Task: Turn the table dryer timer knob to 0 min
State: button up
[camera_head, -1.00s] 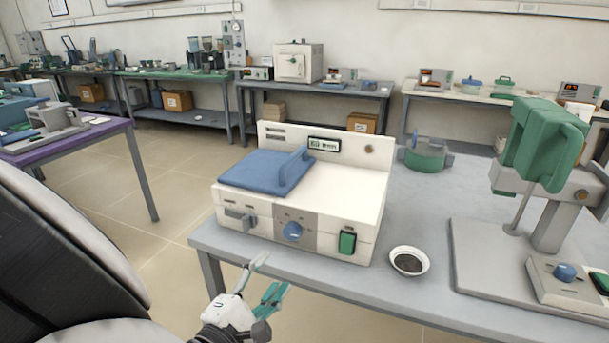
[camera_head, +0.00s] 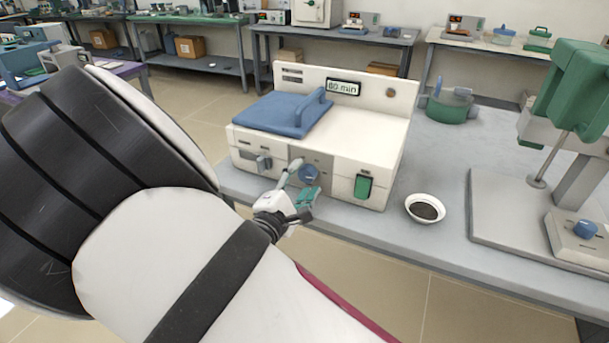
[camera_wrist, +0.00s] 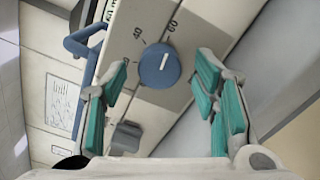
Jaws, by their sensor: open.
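The table dryer (camera_head: 300,145) is a white box with a blue lid (camera_head: 283,112) and a raised back panel. Its display (camera_head: 343,88) appears to read 60 or 80 min. The blue round timer knob (camera_head: 309,174) is on the front face. In the wrist view, the knob (camera_wrist: 160,70) has a white pointer line, with marks 40 and 60 beside it. My gripper (camera_head: 301,183) is at the dryer's front, close to the knob. In the wrist view, its teal fingers (camera_wrist: 163,90) are open, one on each side of the knob and apart from it.
A green switch (camera_head: 363,187) and a grey lever (camera_head: 263,162) flank the knob on the dryer's front. A white bowl of dark material (camera_head: 425,208) stands to the right. A green-headed stand (camera_head: 560,130) is farther right, and a green pot (camera_head: 449,105) behind.

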jog(key=shift+w+d, duration=0.2)
jog(key=shift+w, duration=0.25)
jog(key=c, duration=1.2)
jog(key=shift+o, duration=0.2)
